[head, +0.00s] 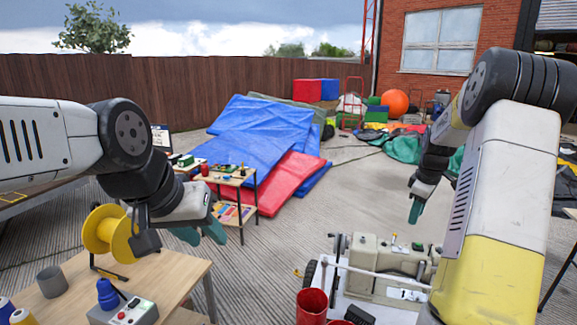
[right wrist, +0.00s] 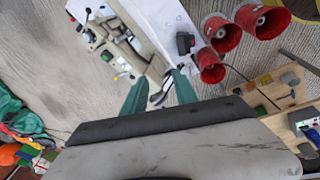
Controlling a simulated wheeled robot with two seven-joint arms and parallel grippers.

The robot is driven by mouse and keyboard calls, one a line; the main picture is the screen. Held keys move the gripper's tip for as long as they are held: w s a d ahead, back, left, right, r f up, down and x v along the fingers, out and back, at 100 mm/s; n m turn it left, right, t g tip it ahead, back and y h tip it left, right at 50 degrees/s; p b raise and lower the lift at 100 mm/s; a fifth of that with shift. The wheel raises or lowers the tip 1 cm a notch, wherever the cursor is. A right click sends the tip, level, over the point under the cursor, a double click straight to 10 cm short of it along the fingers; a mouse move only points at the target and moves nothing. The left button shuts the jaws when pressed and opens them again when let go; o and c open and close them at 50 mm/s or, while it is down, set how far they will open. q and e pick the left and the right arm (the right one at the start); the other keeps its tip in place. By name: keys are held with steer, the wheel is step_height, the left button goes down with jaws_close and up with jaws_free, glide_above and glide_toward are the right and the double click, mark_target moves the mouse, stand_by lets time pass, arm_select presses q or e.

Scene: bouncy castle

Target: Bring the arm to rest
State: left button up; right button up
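My left arm comes in from the left in the head view. Its gripper (head: 201,234) hangs over the floor past the right end of the near wooden table, with its teal fingers apart and nothing seen between them. My right arm reaches in from the right, bent at the elbow. Its gripper (head: 415,208) points down above and behind the cream sewing-type machine (head: 378,268). In the right wrist view the right gripper's (right wrist: 160,92) two teal fingers are spread apart. Parts of the machine show beyond them, and nothing is visibly held.
The near wooden table (head: 180,272) carries a yellow spool (head: 108,231), a grey cup (head: 52,282) and a switch box (head: 124,313). Red cylinders (head: 312,306) stand by the machine. A small table (head: 231,178) and blue mats (head: 262,128) lie behind. Open paving lies between.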

steer(key=s+a+r+m+t+y, duration=0.15)
steer(key=s+a+r+m, duration=0.35)
steer(key=s+a+r, duration=1)
steer(key=s+a+m+t, duration=0.1)
steer(key=s+a+m, duration=0.1)
steer(key=s+a, duration=0.3)
steer(key=s+a+f+m+t+y, duration=0.1)
steer(key=s+a, duration=0.4)
steer(key=s, duration=0.4)
steer(key=shift+s+f+m, duration=0.15)
steer(key=shift+s+m, duration=0.2)
steer(key=shift+m, duration=0.05)
